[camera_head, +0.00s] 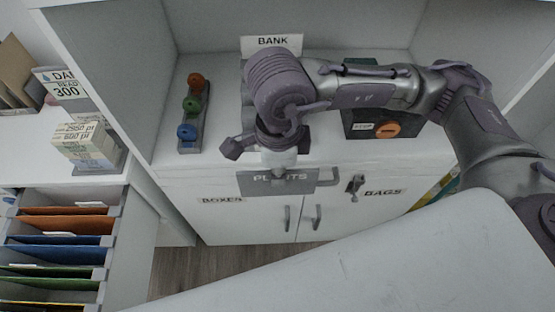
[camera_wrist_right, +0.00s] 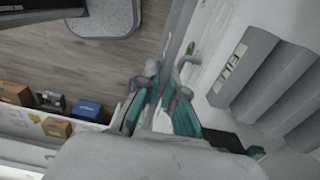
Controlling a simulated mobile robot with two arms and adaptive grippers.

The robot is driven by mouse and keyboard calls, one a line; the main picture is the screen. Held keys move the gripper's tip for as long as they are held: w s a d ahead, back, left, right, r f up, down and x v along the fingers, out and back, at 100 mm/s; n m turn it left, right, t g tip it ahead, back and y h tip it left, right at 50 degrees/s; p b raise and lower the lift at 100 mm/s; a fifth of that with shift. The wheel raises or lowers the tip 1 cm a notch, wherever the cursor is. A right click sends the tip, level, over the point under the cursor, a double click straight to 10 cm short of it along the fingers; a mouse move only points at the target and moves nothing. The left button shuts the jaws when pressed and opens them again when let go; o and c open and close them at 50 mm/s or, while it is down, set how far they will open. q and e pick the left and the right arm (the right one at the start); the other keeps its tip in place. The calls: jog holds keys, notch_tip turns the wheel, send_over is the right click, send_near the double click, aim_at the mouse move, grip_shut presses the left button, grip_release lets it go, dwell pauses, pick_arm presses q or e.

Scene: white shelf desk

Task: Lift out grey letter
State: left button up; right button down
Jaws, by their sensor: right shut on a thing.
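My right gripper (camera_head: 278,160) reaches down over the front edge of the white desk, below the BANK sign. It is shut on the grey letter (camera_head: 248,184), a flat dark grey piece with pale lettering that seems to read PLANTS. The letter hangs in front of the cabinet doors, its top partly hidden by the fingers. In the right wrist view the teal-padded fingers of this gripper (camera_wrist_right: 163,105) are close together around a thin grey strip (camera_wrist_right: 182,35), which looks like the letter seen edge-on. My left gripper is in neither view.
A rack with orange, green and blue knobs (camera_head: 190,107) stands left on the desk. A dark box with an orange knob (camera_head: 388,130) stands right. Coloured folders (camera_head: 60,238) fill an open drawer at lower left. Grey slots (camera_wrist_right: 265,85) lie right in the wrist view.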

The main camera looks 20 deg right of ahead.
jog(key=shift+r, duration=0.15)
jog(key=shift+r+p, duration=0.65)
jog(key=shift+r, duration=0.5)
